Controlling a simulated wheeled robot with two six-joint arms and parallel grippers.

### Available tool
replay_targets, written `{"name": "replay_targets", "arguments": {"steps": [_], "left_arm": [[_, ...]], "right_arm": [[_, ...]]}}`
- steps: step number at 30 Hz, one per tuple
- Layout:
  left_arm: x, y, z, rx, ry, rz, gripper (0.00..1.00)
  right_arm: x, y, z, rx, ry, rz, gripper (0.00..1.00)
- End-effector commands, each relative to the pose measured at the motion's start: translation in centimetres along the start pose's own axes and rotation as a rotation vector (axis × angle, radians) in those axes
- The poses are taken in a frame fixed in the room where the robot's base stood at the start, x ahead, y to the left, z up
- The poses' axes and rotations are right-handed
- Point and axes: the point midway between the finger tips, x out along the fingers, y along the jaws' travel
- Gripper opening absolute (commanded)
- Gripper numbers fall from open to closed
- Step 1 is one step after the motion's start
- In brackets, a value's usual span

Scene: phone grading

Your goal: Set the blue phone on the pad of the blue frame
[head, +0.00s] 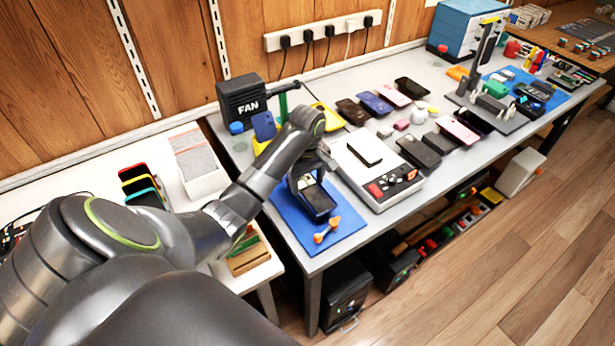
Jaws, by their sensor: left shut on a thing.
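My left gripper (326,231) hangs over a blue mat (352,214) at the near left of the grey table, with its orange tips pointing down and toward me. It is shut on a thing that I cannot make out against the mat. A dark blue phone (376,102) lies flat in the back row, between a brown and a pink one. Another blue, phone-like slab (264,125) stands upright in front of the fan, above something yellow. I cannot tell which thing is the blue frame, and my arm hides part of that area. My right gripper is not in view.
A white device (345,172) with a red-buttoned panel stands right of the mat. The black fan box (243,101) stands behind my arm. Several phones lie farther right, before a dark stand (487,55) and a blue-topped box (465,28). A white side table (105,177) is at left.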

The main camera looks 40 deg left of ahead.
Motion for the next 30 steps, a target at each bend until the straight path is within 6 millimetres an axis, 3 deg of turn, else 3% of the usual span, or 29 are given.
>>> {"name": "replay_targets", "arguments": {"steps": [30], "left_arm": [[0.15,-0.02,0.06,0.001,-0.001,0.0,0.37]], "right_arm": [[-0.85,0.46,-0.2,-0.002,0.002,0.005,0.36]]}}
